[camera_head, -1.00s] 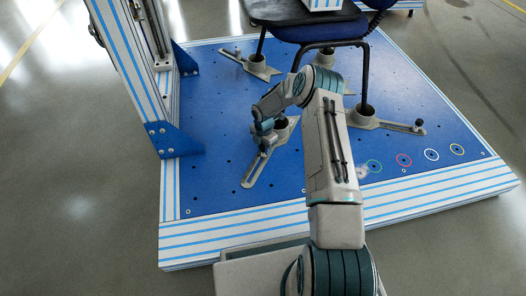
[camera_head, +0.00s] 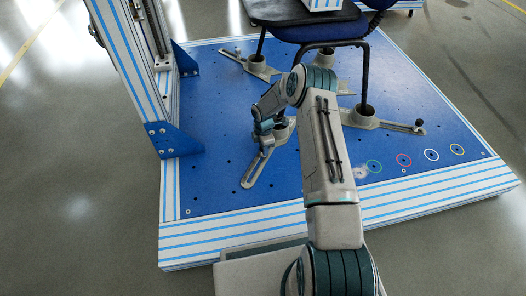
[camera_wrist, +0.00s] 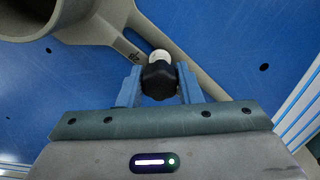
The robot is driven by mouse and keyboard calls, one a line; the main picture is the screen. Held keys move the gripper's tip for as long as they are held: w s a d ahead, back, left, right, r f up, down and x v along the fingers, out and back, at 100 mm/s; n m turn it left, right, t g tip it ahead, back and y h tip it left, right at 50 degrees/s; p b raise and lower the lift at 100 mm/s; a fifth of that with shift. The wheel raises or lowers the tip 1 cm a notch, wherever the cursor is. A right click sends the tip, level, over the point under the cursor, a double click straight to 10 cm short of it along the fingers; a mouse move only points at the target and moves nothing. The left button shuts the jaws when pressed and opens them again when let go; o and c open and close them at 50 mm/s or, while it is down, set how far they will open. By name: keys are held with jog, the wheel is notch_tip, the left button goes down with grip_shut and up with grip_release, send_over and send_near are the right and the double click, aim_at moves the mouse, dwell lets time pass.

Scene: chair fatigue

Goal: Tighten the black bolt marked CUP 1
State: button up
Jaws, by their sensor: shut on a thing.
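A black bolt with a lobed knob head (camera_wrist: 159,79) is in the middle of the wrist view, on the slotted grey arm of a cup clamp (camera_wrist: 190,62). A pale round piece shows just beyond the knob. My gripper (camera_wrist: 160,86) has its two blue fingers on either side of the knob and is shut on it. Small dark lettering shows on the clamp arm beside the knob, too small to read surely. In the head view my gripper (camera_head: 264,141) is over the front-left clamp arm (camera_head: 256,169), and the bolt is hidden there.
A chair with a dark blue seat (camera_head: 320,27) stands with its legs in several grey cups on the blue base plate (camera_head: 215,130). A blue-and-white striped upright (camera_head: 132,65) rises at left. Coloured rings (camera_head: 431,154) lie at the plate's right front.

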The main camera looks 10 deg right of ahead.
jog(key=m, duration=0.4)
jog(key=o, duration=1)
jog(key=n, duration=0.4)
jog(key=n, duration=0.4)
